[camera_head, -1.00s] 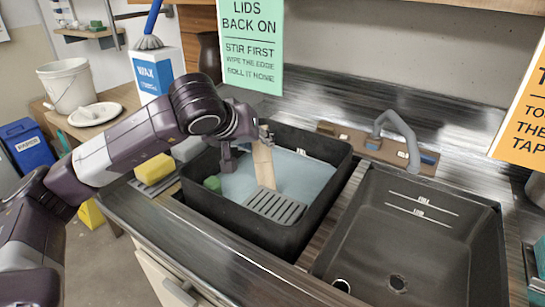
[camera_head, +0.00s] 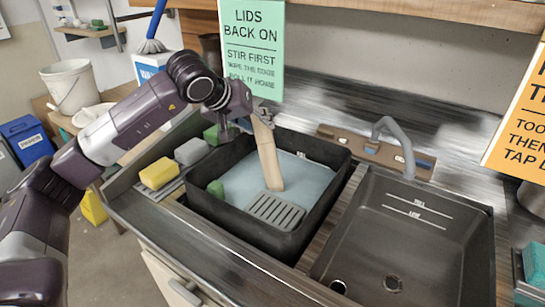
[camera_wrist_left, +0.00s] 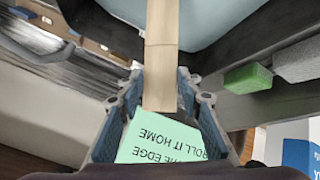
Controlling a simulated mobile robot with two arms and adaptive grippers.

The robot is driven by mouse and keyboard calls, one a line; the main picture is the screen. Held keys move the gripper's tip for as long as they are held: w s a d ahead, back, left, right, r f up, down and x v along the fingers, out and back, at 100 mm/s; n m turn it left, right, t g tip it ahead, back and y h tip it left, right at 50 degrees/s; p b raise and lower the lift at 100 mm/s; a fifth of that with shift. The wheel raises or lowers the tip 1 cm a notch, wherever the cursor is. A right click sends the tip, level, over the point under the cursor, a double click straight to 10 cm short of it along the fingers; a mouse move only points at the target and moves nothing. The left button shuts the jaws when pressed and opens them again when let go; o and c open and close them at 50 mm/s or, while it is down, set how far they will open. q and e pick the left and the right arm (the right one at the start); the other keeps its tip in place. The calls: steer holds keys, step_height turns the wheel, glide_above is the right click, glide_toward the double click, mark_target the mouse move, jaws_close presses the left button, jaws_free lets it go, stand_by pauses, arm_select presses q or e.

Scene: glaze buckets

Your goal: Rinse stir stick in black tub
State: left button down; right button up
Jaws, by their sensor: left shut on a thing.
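The stir stick (camera_head: 269,160) is a flat pale wooden bar. My left gripper (camera_head: 262,114) is shut on its upper end above the black tub (camera_head: 320,213). The stick stands slightly tilted, with its lower end at the pale blue water (camera_head: 240,178) in the tub; any part below the surface is hidden. In the left wrist view the stick (camera_wrist_left: 162,60) runs between the two fingers of the gripper (camera_wrist_left: 155,95), and its top end shows there. My right gripper is not in view.
Yellow (camera_head: 158,173) and grey (camera_head: 191,151) sponges lie left of the tub. An empty dark sink (camera_head: 400,240) with a tap (camera_head: 395,135) is to the right.

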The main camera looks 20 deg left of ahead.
arm_select(q)
steer(key=r, duration=0.1)
steer(key=r+p, duration=0.1)
steer(key=a+r+p, duration=0.1)
steer(key=shift+w, duration=0.35)
steer(key=r+p, duration=0.1)
steer(key=r, duration=0.1)
steer(key=w+a+r+p, duration=0.1)
steer(key=r+p, duration=0.1)
steer(key=a+r+p, duration=0.1)
steer(key=r+p, duration=0.1)
steer(key=shift+w, duration=0.25)
steer(key=r+p, duration=0.1)
steer(key=a+r+p, duration=0.1)
steer(key=w+r+p, duration=0.1)
steer(key=r+p, duration=0.1)
steer(key=shift+a, duration=0.35)
step_height(320, 180, up, 5)
steer(key=p, duration=0.4)
steer(key=shift+d+f, duration=0.1)
steer(key=shift+f, duration=0.05)
stand_by(0.4)
